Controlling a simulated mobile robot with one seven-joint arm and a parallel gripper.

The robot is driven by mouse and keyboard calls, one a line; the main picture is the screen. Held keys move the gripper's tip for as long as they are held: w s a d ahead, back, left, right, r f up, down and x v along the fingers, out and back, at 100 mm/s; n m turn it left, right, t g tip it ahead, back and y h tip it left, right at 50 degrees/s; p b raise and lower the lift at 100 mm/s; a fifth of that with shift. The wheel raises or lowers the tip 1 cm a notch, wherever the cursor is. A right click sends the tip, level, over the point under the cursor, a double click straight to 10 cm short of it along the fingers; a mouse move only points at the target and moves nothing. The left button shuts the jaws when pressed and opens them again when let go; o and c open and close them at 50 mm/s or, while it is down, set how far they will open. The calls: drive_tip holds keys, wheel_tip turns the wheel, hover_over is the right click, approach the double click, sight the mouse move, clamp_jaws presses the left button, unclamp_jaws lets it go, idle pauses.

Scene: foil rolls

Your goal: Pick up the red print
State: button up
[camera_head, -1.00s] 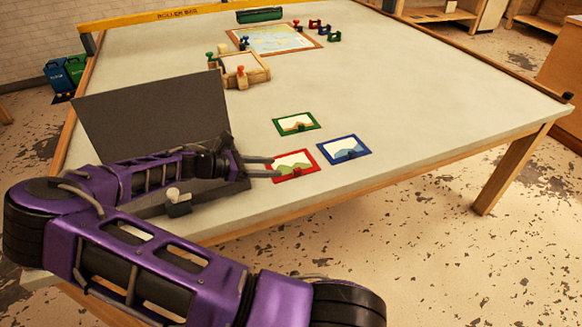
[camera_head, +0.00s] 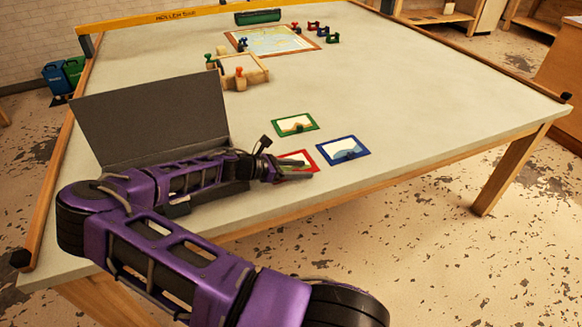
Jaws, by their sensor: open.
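The red print (camera_head: 300,156), a small picture in a red frame, lies flat on the pale table near its front edge. Its left and lower parts are hidden behind my gripper (camera_head: 298,171). My gripper is open, with its fingers pointing right over the print's lower part. I cannot tell whether the fingers touch the print, and nothing shows held between them. The green print (camera_head: 295,125) lies just behind it and the blue print (camera_head: 343,151) just to its right.
An open dark grey box (camera_head: 150,115) with a raised lid stands left, behind my arm. Farther back are a wooden frame (camera_head: 240,72) with coloured knobs, a framed map (camera_head: 275,40), several small coloured pieces and a green case (camera_head: 258,16). The table's right side is clear.

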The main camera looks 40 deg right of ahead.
drive_tip(key=shift+c, duration=0.2)
clamp_jaws()
